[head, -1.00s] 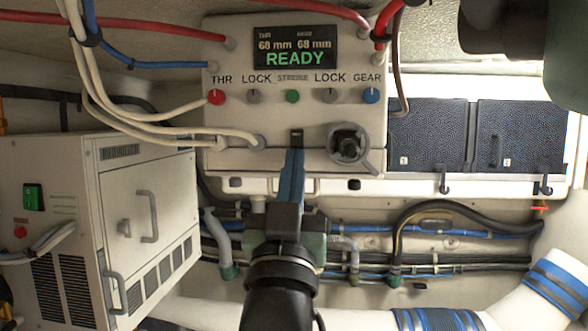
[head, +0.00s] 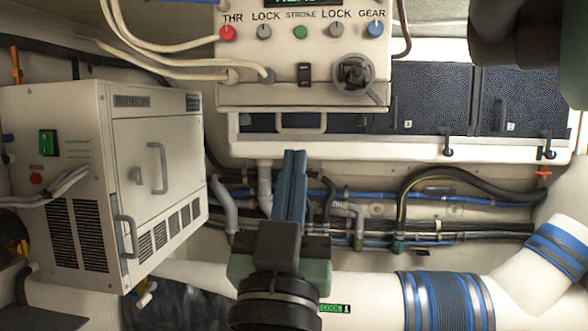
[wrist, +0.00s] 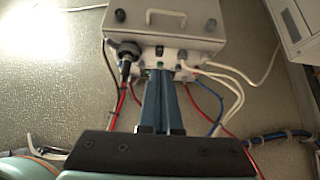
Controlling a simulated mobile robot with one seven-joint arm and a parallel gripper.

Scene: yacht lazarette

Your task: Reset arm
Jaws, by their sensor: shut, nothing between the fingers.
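My gripper (head: 294,158) is in the lower middle of the head view, its blue fingers together and pointing up, with nothing between them. It is below the white control box (head: 300,75), apart from the box in the picture. In the wrist view the closed fingers (wrist: 163,85) point toward the box (wrist: 165,25). The display is mostly cut off at the top.
A white cabinet (head: 155,170) with a green switch stands at the left. Dark panels (head: 430,95) are at the right. Hoses and cables (head: 440,180) run along the wall behind my gripper. A thick white pipe with blue bands (head: 440,300) lies at the lower right.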

